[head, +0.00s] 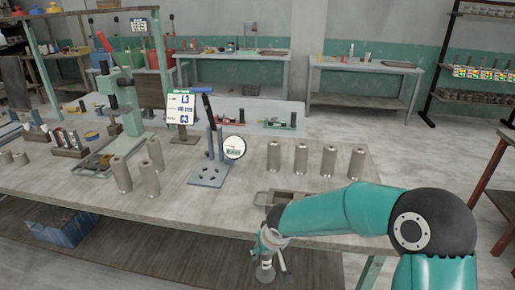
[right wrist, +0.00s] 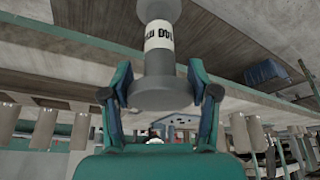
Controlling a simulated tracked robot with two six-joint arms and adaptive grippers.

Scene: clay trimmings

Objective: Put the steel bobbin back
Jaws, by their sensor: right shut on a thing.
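The steel bobbin (right wrist: 158,88) is grey with a white band carrying dark lettering, and it fills the space between my right gripper's fingers in the right wrist view. My right gripper (right wrist: 160,75) is shut on it. In the head view my right gripper (head: 270,243) points down just off the table's front edge, with the bobbin (head: 265,272) hanging below it, in front of the lower shelf. A shallow tray (head: 262,198) with a dark recess lies on the table behind the gripper, partly hidden by my arm. My left gripper is not in view.
Several grey-brown cylinders (head: 301,158) stand in a row on the table's right. More cylinders (head: 152,180) stand left of a grey fixture with a round dial (head: 234,148). A green press (head: 124,100) stands farther left. A blue crate (head: 62,228) sits below.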

